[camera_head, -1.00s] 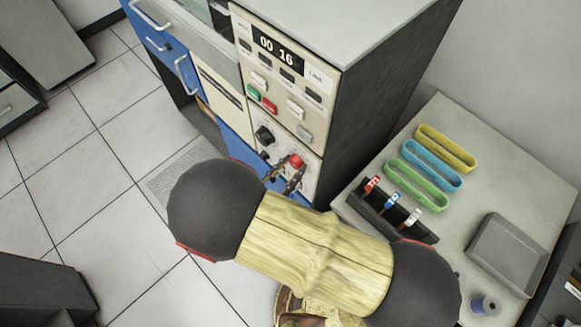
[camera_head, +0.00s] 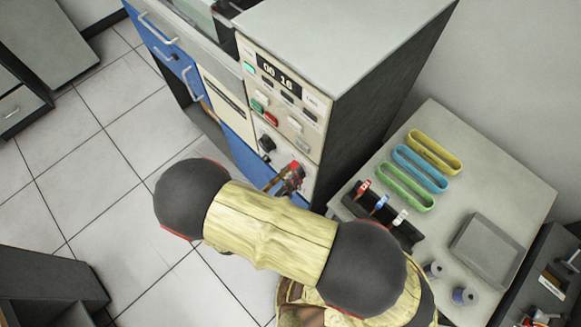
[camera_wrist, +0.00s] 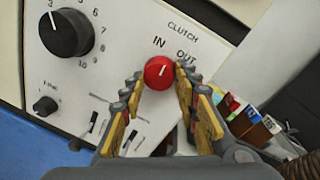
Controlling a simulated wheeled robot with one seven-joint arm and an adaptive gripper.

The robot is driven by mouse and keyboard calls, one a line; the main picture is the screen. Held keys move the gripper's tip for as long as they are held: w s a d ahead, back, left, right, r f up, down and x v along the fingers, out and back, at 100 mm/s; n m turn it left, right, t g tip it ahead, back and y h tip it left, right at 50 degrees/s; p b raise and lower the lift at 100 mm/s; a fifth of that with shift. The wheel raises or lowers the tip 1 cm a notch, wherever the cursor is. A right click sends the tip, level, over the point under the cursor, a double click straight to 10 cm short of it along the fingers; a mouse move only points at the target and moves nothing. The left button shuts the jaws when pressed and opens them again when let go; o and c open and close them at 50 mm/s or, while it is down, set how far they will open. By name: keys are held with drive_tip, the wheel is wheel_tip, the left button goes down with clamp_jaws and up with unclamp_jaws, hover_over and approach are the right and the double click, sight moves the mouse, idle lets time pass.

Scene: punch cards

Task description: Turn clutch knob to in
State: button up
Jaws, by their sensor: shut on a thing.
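The red clutch knob (camera_wrist: 158,72) sits on the white panel (camera_wrist: 120,60) below the printed words CLUTCH, IN and OUT. Its white mark points up and slightly right; I cannot tell exactly which word it lines up with. My gripper (camera_wrist: 161,79) is shut on the knob, with one finger at its left and one at its right. In the head view, the knob (camera_head: 297,167) shows at the lower right of the machine front, with my gripper (camera_head: 284,180) at it, partly hidden by my arm.
A large black dial (camera_wrist: 66,32) and a small black knob (camera_wrist: 45,106) are left of the clutch knob. Small levers lie below. The machine display (camera_head: 279,74) reads 00 16. A side table (camera_head: 460,190) at right holds coloured trays and a black rack (camera_head: 352,203).

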drive_tip(key=n+p, duration=0.4)
drive_tip(key=shift+r+n+g, duration=0.15)
drive_tip(key=shift+n+g, duration=0.15)
idle(0.4)
drive_tip(key=o, duration=1.2)
drive_tip(key=shift+c, duration=0.2)
drive_tip(key=shift+a, duration=0.1)
drive_tip(key=v, duration=0.7)
drive_tip(key=shift+s+a, duration=0.15)
